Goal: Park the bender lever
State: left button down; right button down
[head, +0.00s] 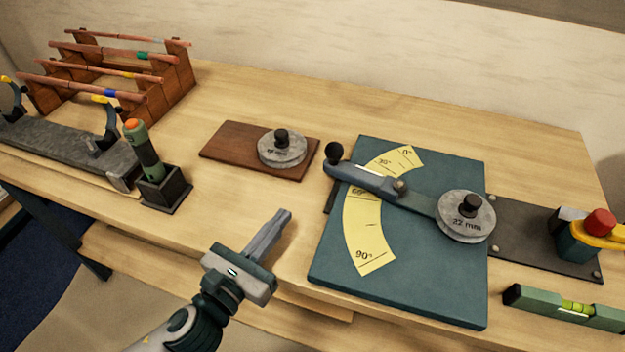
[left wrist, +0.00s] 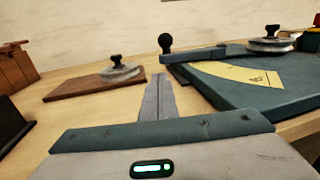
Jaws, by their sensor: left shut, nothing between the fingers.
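The bender is a blue-green plate (head: 429,275) with a yellow angle scale (head: 361,232) and a grey round die marked 22 mm (head: 466,217). Its grey lever (head: 371,180) runs from the die up and left across the scale, with a black knob (head: 333,152) at its end, past the plate's left edge. The knob also shows in the left wrist view (left wrist: 165,41). My left gripper (head: 284,215) is shut and empty, left of the plate and nearer the front than the knob, apart from the lever. My right gripper is out of view.
A wooden board (head: 227,145) with a second grey die (head: 282,148) lies behind my left gripper. A green torch-like tool (head: 144,150) stands in a black holder at left. A pipe rack (head: 160,93) is far left. A spirit level (head: 566,306) lies right.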

aim_at(321, 167)
pick_arm(q)
jog(key=shift+a+f, duration=0.1)
jog(key=shift+a, duration=0.05)
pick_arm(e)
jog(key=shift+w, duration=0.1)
